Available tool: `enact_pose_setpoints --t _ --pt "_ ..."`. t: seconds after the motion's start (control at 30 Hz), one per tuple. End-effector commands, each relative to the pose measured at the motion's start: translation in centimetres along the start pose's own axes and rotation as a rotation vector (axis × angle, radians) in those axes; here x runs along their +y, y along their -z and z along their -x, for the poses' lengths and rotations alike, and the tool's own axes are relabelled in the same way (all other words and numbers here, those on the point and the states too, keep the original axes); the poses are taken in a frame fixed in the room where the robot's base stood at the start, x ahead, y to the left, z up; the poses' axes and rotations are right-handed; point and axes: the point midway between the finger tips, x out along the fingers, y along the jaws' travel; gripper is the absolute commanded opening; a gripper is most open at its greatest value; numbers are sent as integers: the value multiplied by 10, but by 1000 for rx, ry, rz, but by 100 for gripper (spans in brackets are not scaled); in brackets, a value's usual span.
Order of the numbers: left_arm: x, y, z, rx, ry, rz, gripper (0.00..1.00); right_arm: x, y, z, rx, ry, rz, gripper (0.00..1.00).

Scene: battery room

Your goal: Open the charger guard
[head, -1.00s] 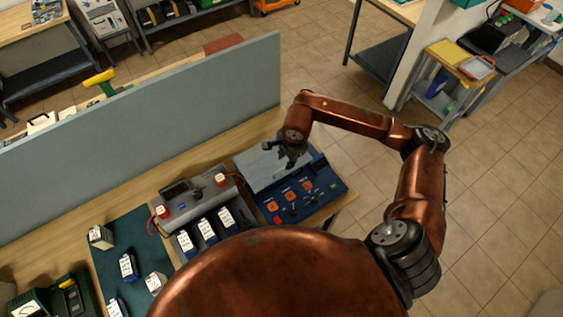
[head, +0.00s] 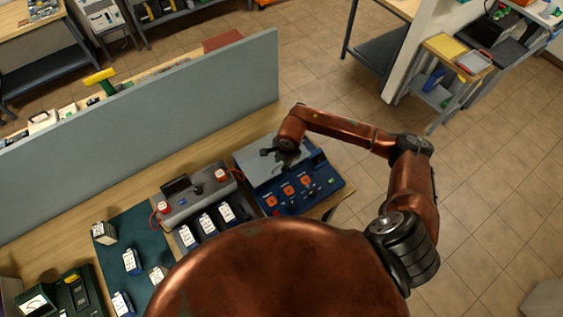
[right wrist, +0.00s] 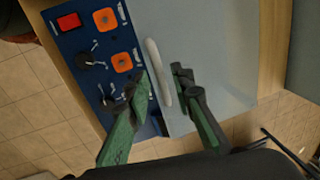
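A blue control box (head: 300,198) stands on the bench, with orange switches and dark knobs. A flat grey plate (head: 259,172), which looks like the charger guard, covers its far part. In the right wrist view the grey plate (right wrist: 215,45) carries a pale raised bar handle (right wrist: 157,70) near its edge beside the switches. My right gripper (head: 275,158) is over the plate. In the right wrist view its green fingers (right wrist: 162,82) are apart, one on each side of the handle; contact cannot be told. My left gripper is out of view.
A grey unit (head: 186,203) with red caps and several white-labelled batteries (head: 207,226) sits left of the box. A tall grey partition (head: 150,115) runs behind the bench. A dark green mat (head: 150,245) lies at left. Open tiled floor (head: 480,190) is at right.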

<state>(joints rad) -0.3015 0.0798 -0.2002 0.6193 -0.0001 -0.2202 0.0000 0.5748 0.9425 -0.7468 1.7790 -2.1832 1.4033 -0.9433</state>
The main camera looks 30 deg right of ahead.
Motion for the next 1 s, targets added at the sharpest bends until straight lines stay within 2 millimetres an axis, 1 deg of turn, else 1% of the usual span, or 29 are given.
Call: enact_pose_setpoints --t 0.03,0.2,0.3,0.87,1.0 --pt "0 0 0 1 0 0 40 0 0 0 0 0 0 17" --pt "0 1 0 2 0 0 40 0 0 0 0 0 -1 5" --pt "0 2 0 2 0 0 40 0 0 0 0 0 -1 0" --pt "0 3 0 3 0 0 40 0 0 0 0 -1 -1 0" --pt "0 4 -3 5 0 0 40 -4 1 1 1 -10 -2 0"
